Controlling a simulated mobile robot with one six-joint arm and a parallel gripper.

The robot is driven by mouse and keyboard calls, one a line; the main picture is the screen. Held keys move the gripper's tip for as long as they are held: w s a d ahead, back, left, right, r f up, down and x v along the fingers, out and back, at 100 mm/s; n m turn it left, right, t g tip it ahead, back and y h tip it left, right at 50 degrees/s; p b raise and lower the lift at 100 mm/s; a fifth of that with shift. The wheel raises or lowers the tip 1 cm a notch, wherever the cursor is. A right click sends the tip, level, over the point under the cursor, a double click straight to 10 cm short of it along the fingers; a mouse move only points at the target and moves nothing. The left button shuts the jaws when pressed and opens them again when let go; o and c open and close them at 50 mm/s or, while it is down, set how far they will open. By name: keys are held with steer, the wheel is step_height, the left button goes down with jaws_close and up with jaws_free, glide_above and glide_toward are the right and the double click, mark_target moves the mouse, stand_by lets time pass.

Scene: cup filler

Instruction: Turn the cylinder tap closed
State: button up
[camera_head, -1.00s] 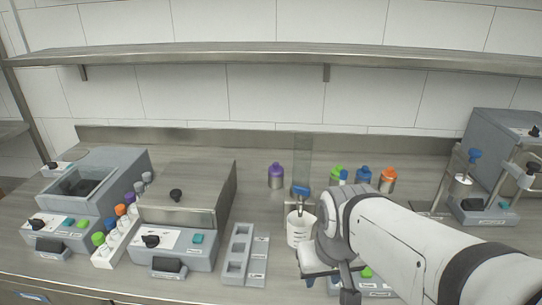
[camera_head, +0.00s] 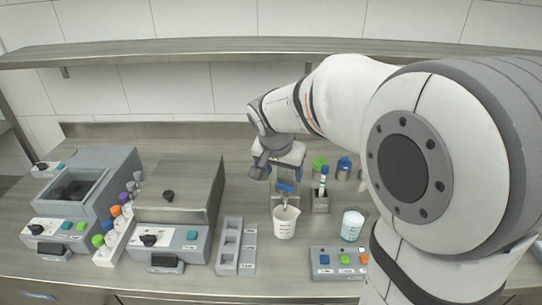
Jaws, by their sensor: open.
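The cylinder tap has a blue handle (camera_head: 285,187) at the front of the filling station, above a white beaker (camera_head: 285,224). The beaker stands on the counter directly under the spout. The clear cylinder above the tap is mostly hidden behind my wrist. My gripper (camera_head: 262,167) is open, just up and to the left of the blue handle, and I see no contact with it. Its far finger is hard to make out. I cannot tell the handle's exact angle.
A second beaker with pale blue liquid (camera_head: 352,225) stands to the right, behind a button box (camera_head: 338,263). A small holder with a marker-like item (camera_head: 321,200) is between them. A grey slotted rack (camera_head: 236,246) is at left. My arm hides the right side.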

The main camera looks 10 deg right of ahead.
mark_target(286, 184)
steer(key=x, duration=0.7)
steer(key=shift+w+f+p, duration=0.25)
steer(key=shift+w+p, duration=0.15)
steer(key=shift+w, duration=0.15)
steer(key=shift+c, duration=0.5)
steer(key=c, duration=0.9)
steer(key=shift+d+r+n+t+y+p, duration=0.15)
steer(key=shift+n+t+y+p, duration=0.25)
steer(key=shift+n, duration=1)
steer(key=shift+n+y+p, duration=0.35)
steer(key=shift+n+y, duration=0.05)
steer(key=shift+n, duration=0.4)
steer(key=o, duration=1)
